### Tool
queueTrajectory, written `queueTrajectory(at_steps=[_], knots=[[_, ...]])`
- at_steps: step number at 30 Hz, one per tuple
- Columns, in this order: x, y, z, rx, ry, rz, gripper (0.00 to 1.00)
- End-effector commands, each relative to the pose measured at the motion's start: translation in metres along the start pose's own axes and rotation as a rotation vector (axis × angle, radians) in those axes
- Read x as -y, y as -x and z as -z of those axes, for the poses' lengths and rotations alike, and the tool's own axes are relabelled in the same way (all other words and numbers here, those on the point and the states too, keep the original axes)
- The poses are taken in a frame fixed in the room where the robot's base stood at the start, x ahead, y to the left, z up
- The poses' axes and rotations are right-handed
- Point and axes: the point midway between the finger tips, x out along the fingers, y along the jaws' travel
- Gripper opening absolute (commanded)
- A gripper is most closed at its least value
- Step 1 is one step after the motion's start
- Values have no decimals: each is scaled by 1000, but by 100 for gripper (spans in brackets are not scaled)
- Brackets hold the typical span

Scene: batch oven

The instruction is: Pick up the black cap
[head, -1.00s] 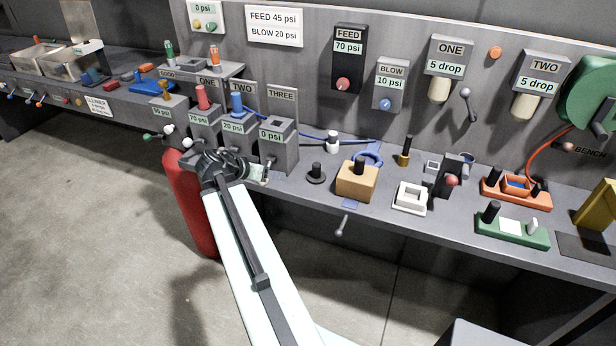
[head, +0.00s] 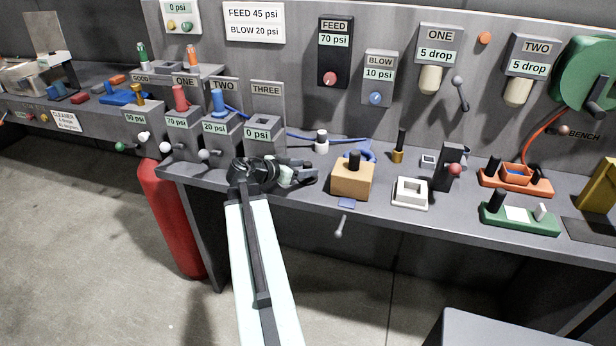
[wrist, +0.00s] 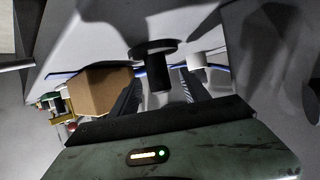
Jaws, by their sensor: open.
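The black cap (wrist: 158,68), a wide thin flange with a narrower round stem, shows in the wrist view. Its stem lies in line with the gap between my two finger pads; I cannot tell whether it is between them or just beyond the tips. In the head view the cap is hidden or lost against the dark gripper. My gripper (head: 304,173) is open, low over the front of the grey bench, left of the tan block (head: 352,181). Nothing is visibly held.
The tan block, with a black peg on top, also shows in the wrist view (wrist: 100,90). A white cylinder (head: 321,142) stands behind. The grey THREE box (head: 262,145) is to the left. A white square frame (head: 410,192) sits farther right. A red cylinder (head: 170,220) stands below the bench.

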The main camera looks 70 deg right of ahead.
Motion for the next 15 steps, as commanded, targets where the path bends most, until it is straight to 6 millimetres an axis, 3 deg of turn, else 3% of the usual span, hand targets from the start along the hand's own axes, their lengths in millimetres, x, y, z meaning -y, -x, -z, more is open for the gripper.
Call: queueTrajectory(at_steps=[7,14,15], knots=[[0,-44,0,0,-1,-4,54],[-1,-47,3,1,0,-2,54],[-1,-47,3,1,0,-2,46]])
